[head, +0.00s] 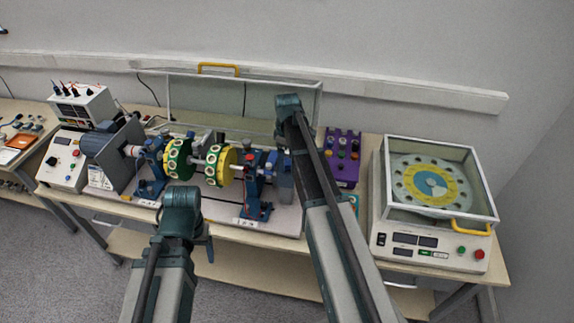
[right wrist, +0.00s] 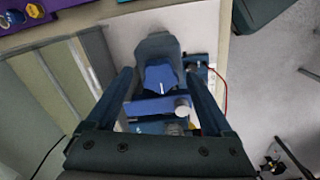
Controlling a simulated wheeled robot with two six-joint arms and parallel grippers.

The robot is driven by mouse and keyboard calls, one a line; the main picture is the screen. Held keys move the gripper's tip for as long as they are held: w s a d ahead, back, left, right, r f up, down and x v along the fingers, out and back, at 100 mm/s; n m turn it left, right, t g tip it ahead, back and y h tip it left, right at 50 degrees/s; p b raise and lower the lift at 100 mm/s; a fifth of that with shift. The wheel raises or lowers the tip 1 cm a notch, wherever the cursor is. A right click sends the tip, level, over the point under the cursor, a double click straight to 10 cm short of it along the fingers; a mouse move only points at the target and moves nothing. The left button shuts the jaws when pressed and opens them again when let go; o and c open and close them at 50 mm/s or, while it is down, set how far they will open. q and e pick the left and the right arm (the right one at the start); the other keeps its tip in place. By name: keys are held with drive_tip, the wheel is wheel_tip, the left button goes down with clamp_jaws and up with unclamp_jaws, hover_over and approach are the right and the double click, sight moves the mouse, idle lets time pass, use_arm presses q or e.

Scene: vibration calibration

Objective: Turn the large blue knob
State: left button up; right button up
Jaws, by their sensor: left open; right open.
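The large blue knob (right wrist: 160,76) with a short white pointer mark shows in the right wrist view, on the end of a grey rounded housing. My right gripper (right wrist: 158,84) is open, with one finger on each side of the knob and visible room between fingers and knob. In the head view my right arm covers the knob; part of a blue-grey housing (head: 285,186) shows beside the arm. My left arm's end (head: 180,200) is in front of the bench's near edge, apart from the rig; its jaws are mostly hidden.
The shaft rig carries two discs, green (head: 177,160) and yellow (head: 221,165), on blue bearing stands. A clear cover (head: 290,105) stands raised behind it. A purple box (head: 343,152) and a balancing machine (head: 428,247) stand to the right. A control box (head: 64,158) is at left.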

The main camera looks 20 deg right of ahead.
clamp_jaws()
idle(0.5)
drive_tip(key=m, duration=0.5)
drive_tip(key=shift+m, duration=0.4)
drive_tip(key=m, duration=0.6)
idle(0.4)
